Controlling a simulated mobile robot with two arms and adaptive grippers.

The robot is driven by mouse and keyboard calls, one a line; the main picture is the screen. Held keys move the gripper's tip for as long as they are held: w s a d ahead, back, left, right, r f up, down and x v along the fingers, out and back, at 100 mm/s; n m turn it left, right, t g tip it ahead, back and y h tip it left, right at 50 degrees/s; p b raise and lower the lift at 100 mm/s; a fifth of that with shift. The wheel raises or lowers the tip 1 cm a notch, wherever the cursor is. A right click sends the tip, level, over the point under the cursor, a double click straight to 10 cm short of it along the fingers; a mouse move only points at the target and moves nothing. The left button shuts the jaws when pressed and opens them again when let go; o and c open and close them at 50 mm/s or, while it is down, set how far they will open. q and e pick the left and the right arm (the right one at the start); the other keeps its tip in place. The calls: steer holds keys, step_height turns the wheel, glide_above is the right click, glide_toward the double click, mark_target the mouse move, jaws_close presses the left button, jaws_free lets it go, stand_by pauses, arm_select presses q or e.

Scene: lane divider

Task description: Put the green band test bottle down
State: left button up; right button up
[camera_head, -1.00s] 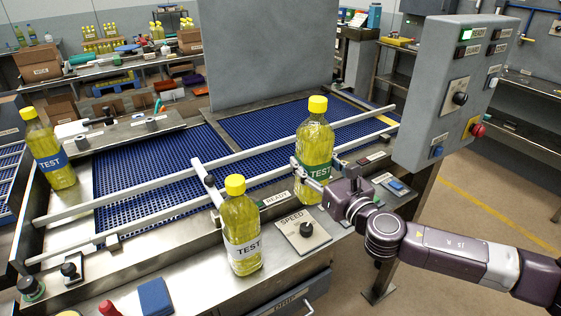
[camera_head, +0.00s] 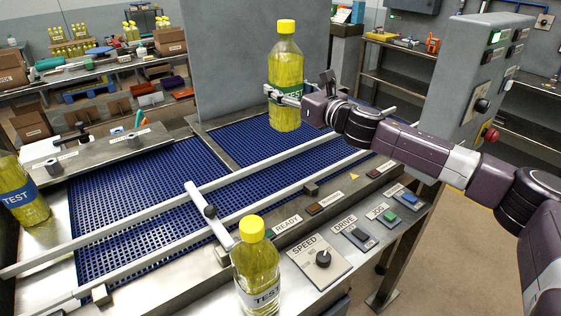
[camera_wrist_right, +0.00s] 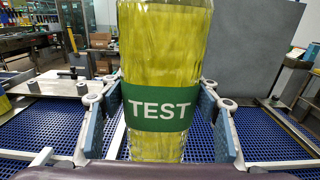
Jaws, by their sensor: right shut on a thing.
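The green band test bottle (camera_head: 286,68) is full of yellow liquid, has a yellow cap and stands upright in my right gripper (camera_head: 284,97). In the right wrist view the bottle (camera_wrist_right: 163,60) fills the middle, with the fingers of the right gripper (camera_wrist_right: 165,110) on both sides of its green TEST band. In the head view it shows over the far part of the blue conveyor belt (camera_head: 130,190), beyond the guide rails. It appears held above the belt; its exact height is hard to tell. My left gripper is not in view.
A white-label test bottle (camera_head: 257,270) stands at the front beside the diverter arm (camera_head: 205,205). A blue-band bottle (camera_head: 20,195) stands at the left. Two pale guide rails (camera_head: 262,170) run along the belt. A grey upright panel (camera_head: 230,60) rises behind, and a control box (camera_head: 470,85) stands right.

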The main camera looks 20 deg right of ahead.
mark_target(286, 111)
steer(key=f, duration=0.3)
steer(key=shift+s+d+b, duration=0.1)
steer(key=shift+s+b, duration=0.25)
steer(key=shift+s, duration=0.05)
steer(key=f, duration=0.3)
steer(key=shift+w+f+b, duration=0.2)
steer(key=shift+f+b, duration=0.05)
steer(key=shift+b, duration=0.1)
step_height(286, 111, down, 12)
steer(key=b, duration=0.1)
steer(key=shift+b, duration=0.35)
steer(key=o, duration=1.6)
steer(key=shift+f, duration=0.2)
steer(key=o, duration=0.4)
steer(key=shift+s, duration=0.1)
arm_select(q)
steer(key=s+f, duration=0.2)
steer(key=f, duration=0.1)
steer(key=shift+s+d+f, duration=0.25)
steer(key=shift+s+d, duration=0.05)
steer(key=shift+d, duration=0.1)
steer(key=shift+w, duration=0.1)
